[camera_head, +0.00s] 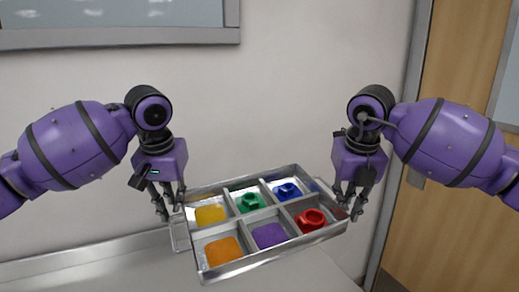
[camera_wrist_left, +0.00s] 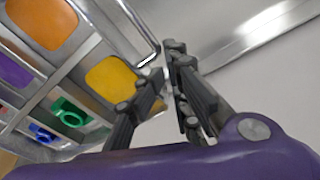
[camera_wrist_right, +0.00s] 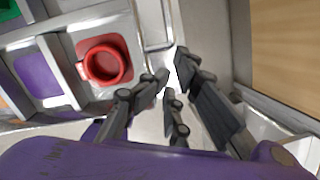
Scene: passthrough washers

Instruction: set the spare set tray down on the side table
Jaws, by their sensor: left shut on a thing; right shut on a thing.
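The spare set tray (camera_head: 234,269) is a silver metal tray with six compartments, in front of me in the head view, its right side higher in the picture. A green piece (camera_head: 251,203), a blue piece (camera_head: 287,191) and a red piece (camera_head: 311,220) sit in three compartments; the yellow, orange and purple ones show only flat coloured pads. My left gripper (camera_head: 169,210) is shut on the tray's left handle (camera_wrist_left: 149,52). My right gripper (camera_head: 350,209) is shut on its right handle (camera_wrist_right: 158,42). A pale grey surface (camera_head: 95,271), perhaps the side table, lies below; I cannot tell the gap.
The grey surface has a raised metal edge (camera_head: 75,256) along the wall. A plain wall (camera_head: 270,110) stands behind, with a framed window (camera_head: 120,36) at upper left. A wooden door (camera_head: 440,225) is at the right. The surface left of the tray looks clear.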

